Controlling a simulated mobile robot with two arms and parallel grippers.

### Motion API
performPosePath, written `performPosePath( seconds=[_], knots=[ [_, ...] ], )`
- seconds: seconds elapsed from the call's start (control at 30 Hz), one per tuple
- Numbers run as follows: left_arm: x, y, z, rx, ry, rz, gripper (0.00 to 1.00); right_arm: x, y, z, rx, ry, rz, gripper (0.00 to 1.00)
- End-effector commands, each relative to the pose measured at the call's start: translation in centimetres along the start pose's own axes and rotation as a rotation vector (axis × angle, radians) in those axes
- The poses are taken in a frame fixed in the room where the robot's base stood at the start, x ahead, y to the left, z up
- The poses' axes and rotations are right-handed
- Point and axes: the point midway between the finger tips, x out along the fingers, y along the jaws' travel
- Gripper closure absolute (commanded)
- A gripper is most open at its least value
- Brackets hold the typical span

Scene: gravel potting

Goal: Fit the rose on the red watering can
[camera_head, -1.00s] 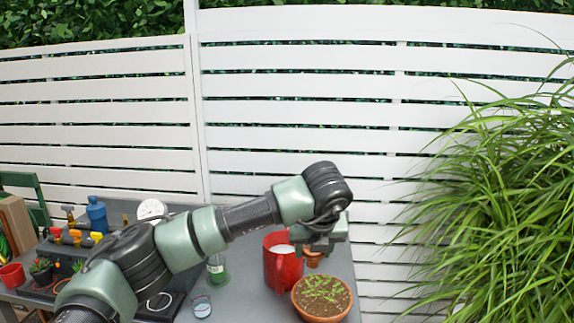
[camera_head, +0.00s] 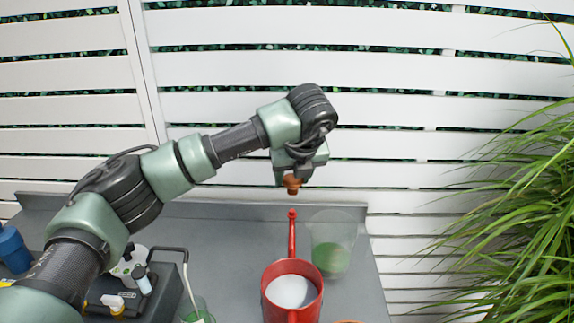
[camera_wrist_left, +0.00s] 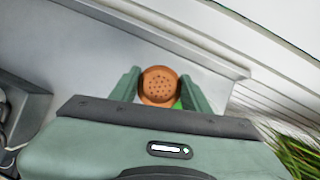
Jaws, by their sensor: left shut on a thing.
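The red watering can (camera_head: 273,304) stands on the grey table with a white round area showing inside its open top. Its red spout (camera_head: 292,238) points away toward the fence and ends in a small red tip. My left gripper (camera_head: 291,182) is shut on the copper-coloured rose (camera_head: 292,186) and holds it a little above the spout tip, apart from it. In the left wrist view the perforated face of the rose (camera_wrist_left: 159,84) sits between the two green fingers. My right gripper is not in view.
A clear cup with green contents (camera_head: 331,258) stands just right of the spout. A dark device (camera_head: 150,296), a green glass (camera_head: 198,312) and a blue bottle (camera_head: 13,250) are to the left. A white slatted fence (camera_head: 400,110) rises behind the grey table (camera_head: 225,240).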

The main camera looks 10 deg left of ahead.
Motion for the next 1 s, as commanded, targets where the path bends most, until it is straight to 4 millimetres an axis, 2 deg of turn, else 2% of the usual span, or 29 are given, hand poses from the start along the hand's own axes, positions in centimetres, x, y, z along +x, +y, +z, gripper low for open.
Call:
performPosePath(
  seconds=[0.27, 0.6, 0.67, 1.0],
  knots=[
    [1.1, 0.0, -0.6, 0.0, 0.001, 0.0, 0.92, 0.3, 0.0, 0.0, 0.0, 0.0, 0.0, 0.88],
    [3.8, 0.1, -2.2, 0.001, 0.001, 0.001, 0.92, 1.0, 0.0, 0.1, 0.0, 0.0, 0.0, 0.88],
    [4.3, 0.0, -2.5, 0.0, 0.0, 0.0, 0.92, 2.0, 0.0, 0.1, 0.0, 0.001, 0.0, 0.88],
    [4.5, 0.0, -2.6, 0.0, 0.0, 0.0, 0.92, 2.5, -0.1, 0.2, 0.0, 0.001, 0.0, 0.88]
  ],
)
